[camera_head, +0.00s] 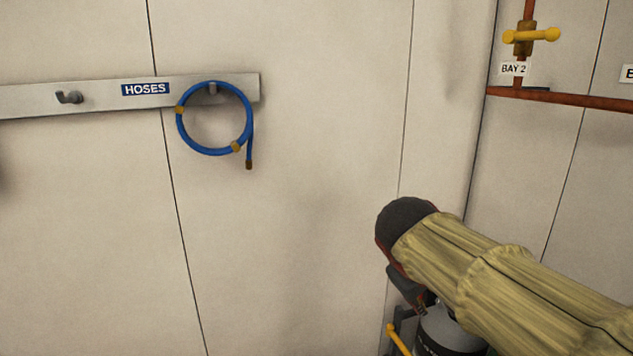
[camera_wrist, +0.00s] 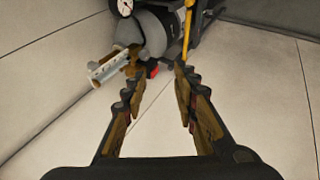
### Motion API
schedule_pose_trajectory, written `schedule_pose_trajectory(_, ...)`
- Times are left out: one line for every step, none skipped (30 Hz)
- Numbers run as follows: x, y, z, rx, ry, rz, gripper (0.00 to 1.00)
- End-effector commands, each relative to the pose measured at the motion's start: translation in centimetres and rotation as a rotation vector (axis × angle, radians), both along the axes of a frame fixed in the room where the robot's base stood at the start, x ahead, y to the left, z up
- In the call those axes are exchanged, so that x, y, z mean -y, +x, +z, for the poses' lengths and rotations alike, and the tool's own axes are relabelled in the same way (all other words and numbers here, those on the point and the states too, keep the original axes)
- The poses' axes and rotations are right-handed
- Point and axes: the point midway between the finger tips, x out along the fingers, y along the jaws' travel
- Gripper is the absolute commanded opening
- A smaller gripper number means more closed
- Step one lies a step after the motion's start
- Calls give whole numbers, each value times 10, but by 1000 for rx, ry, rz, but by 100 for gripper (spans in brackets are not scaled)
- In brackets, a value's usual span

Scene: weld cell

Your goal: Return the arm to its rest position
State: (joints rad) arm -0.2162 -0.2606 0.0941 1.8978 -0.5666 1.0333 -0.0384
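My arm, in a tan cover with a dark rounded joint, reaches in from the lower right of the head view. My gripper (camera_wrist: 160,80) shows in the wrist view with its two fingers apart and nothing between them. Beyond the fingertips is a grey cylinder (camera_wrist: 158,27) with a round gauge (camera_wrist: 124,6) and a silver fitting (camera_wrist: 112,69). I cannot tell the exact gap between the fingertips and these parts. In the head view the gripper is mostly hidden behind or below the arm.
A blue hose (camera_head: 181,130) hangs coiled on a hook of the rail (camera_head: 30,98) labelled HOSES; another hook (camera_head: 70,97) is bare. A red-brown pipe (camera_head: 570,101) with a yellow valve handle (camera_head: 531,35) runs at upper right by the BAY 2 label. A yellow bar (camera_wrist: 188,30) stands beside the cylinder.

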Motion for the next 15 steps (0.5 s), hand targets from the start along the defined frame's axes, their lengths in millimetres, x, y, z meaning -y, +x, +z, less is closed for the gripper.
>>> schedule_pose_trajectory(-4, -27, -24, -14, 80, -26, 29)
schedule_pose_trajectory(-8, -42, -38, -20, 131, -42, 29)
schedule_pose_trajectory(-13, -63, -56, -30, 200, -67, 29)
schedule_pose_trajectory(-17, -79, -68, -35, 252, -87, 29)
schedule_pose_trajectory(-21, -95, -82, -41, 301, -109, 29)
schedule_pose_trajectory(-27, -116, -98, -45, 368, -141, 29)
schedule_pose_trajectory(-30, -131, -109, -46, 413, -163, 29)
schedule_pose_trajectory(-33, -146, -120, -47, 455, -186, 29)
schedule_pose_trajectory(-36, -163, -132, -45, 500, -212, 29)
schedule_pose_trajectory(-38, -174, -140, -43, 529, -230, 29)
schedule_pose_trajectory(-39, -185, -146, -41, 553, -245, 29)
schedule_pose_trajectory(-39, -197, -153, -36, 574, -262, 29)
schedule_pose_trajectory(-37, -203, -156, -27, 583, -272, 29)
schedule_pose_trajectory(-35, -208, -158, -18, 587, -279, 29)
schedule_pose_trajectory(-32, -212, -158, -2, 587, -284, 29)
